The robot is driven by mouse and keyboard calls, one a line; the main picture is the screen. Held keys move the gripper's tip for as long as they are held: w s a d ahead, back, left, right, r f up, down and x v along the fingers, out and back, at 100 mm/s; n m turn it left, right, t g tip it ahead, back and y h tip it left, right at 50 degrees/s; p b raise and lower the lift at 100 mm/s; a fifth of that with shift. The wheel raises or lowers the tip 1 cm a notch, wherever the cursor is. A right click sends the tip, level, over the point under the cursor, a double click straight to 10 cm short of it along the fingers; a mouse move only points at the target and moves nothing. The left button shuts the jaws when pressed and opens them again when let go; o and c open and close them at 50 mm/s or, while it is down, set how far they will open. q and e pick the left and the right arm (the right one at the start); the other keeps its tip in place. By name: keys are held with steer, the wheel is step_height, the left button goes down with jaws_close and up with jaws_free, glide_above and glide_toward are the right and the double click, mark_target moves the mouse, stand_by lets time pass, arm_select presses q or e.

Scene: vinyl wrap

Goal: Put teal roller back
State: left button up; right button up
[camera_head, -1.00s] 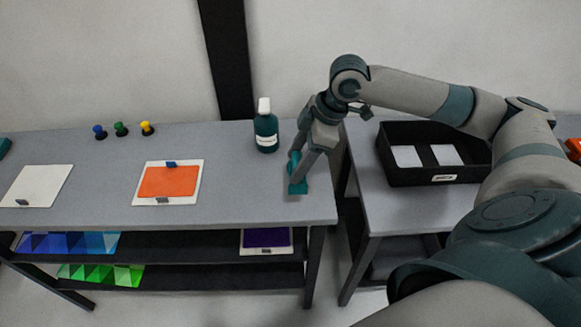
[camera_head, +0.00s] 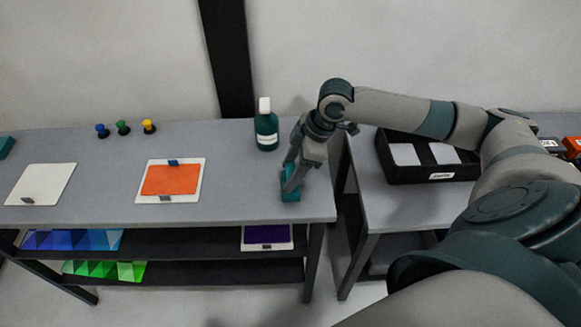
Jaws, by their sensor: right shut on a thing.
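The teal roller (camera_head: 290,196) is at the right end of the long grey table (camera_head: 240,205), low at the tabletop. My right gripper (camera_head: 290,183) points down over it and is shut on it. The fingers hide part of the roller, and I cannot tell whether it touches the table. My left gripper is not in view.
A teal bottle with a white cap (camera_head: 266,128) stands just behind and left of the gripper. An orange sheet on a white board (camera_head: 170,180) and a blank white board (camera_head: 42,184) lie further left. A black tray (camera_head: 432,172) sits on the right table.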

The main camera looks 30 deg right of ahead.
steer(key=shift+f, duration=0.3)
steer(key=shift+s+f, duration=0.25)
steer(key=shift+f, duration=0.2)
steer(key=c, duration=0.5)
steer(key=o, duration=1.4)
steer(key=shift+f, duration=0.1)
steer(key=shift+w, duration=0.2)
